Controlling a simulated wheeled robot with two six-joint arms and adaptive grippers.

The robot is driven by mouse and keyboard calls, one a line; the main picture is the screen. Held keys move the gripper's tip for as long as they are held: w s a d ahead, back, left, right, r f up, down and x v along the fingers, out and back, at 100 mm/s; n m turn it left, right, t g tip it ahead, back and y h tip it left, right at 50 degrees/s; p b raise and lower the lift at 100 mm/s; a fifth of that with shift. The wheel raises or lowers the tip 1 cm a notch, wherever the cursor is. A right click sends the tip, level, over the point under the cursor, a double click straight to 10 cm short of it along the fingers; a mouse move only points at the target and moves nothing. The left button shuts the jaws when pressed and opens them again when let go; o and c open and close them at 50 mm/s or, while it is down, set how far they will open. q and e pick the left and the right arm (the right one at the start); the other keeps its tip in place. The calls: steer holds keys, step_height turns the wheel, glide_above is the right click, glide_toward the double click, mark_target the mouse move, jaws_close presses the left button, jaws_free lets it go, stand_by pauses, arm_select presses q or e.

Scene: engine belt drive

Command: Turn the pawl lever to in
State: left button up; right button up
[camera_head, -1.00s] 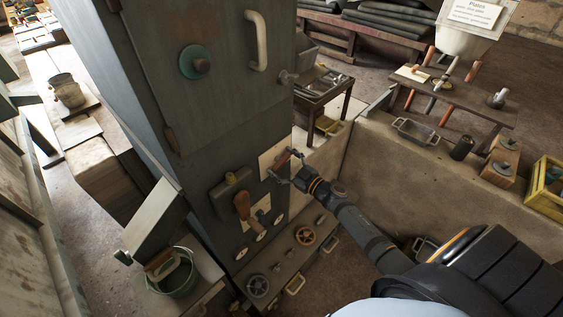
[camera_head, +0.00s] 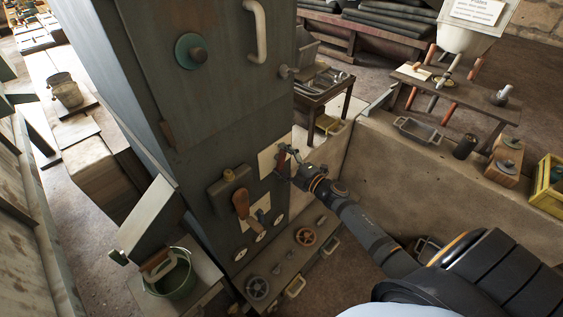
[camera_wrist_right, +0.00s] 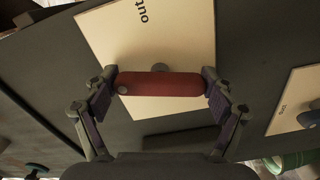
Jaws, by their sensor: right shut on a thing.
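The pawl lever (camera_head: 281,164) is a red bar on a cream plate (camera_head: 266,160) on the front of the dark grey cabinet. In the right wrist view the red lever (camera_wrist_right: 160,84) lies across the picture on its plate (camera_wrist_right: 110,30), with the word "out" near the plate's top edge. No "in" label is visible. My right gripper (camera_head: 288,163) is shut on the lever; in the wrist view its fingers (camera_wrist_right: 160,88) press on the two ends. My left gripper is not in view.
Left of the lever, a wooden-handled lever (camera_head: 242,204) sits on the cabinet beside another label plate. Below are round dials and a ledge with handwheels (camera_head: 306,236). A green bucket (camera_head: 177,277) stands at lower left. A low wall (camera_head: 400,170) runs behind my right arm.

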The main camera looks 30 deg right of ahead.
steer(key=shift+f+n+b, duration=0.1)
steer(key=shift+n+b, duration=0.45)
steer(key=shift+n, duration=1.05)
steer(key=o, duration=1)
steer(key=shift+s, duration=0.1)
steer(key=v, duration=1.2)
